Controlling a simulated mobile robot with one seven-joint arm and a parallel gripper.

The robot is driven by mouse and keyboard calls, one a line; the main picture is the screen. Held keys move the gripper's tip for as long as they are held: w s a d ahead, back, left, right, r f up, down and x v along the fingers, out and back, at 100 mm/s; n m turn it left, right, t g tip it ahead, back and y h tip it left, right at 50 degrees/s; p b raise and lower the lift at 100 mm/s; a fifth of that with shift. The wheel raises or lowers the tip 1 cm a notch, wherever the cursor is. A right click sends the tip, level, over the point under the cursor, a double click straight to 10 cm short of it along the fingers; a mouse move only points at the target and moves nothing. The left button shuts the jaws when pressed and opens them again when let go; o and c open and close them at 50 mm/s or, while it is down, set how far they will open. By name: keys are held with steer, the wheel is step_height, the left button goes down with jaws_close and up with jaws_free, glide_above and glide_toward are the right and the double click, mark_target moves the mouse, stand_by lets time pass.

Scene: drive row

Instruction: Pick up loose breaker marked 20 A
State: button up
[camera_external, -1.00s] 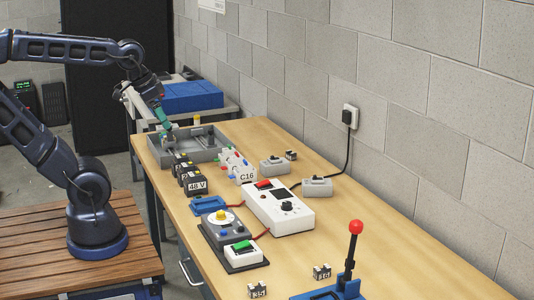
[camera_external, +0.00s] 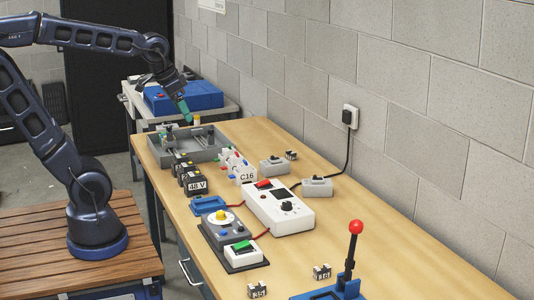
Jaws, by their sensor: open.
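My gripper (camera_external: 188,118) is open with teal fingers, pointing down over the grey tray (camera_external: 206,153) at the far end of the bench. Its fingertips are near a small yellow-topped piece (camera_external: 196,121); I cannot tell whether they touch. Small pieces (camera_external: 168,135) sit at the tray's left side. No marking of 20 A can be read. Small dark-and-white blocks stand loose on the bench: one (camera_external: 257,291) and another (camera_external: 322,272) at the front, their marks hard to read, and one (camera_external: 291,155) near the wall.
White modules marked C16 (camera_external: 245,175) and black 48 V blocks (camera_external: 195,186) stand near the tray. A white control box (camera_external: 279,207), grey boxes (camera_external: 275,166) and a red-knobbed lever (camera_external: 355,228) stand nearer.

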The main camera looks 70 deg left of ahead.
steer(key=w+a+f, duration=0.1)
steer(key=w+a, duration=0.3)
steer(key=w, duration=0.8)
glide_above(274, 156)
steer(key=s, duration=0.2)
steer(key=f, duration=2.2)
steer(key=shift+s+a+f, duration=0.2)
steer(key=shift+a+f, duration=0.2)
steer(key=x, duration=1)
steer(key=shift+s+d+f, duration=0.15)
steer(key=shift+d+f, duration=0.15)
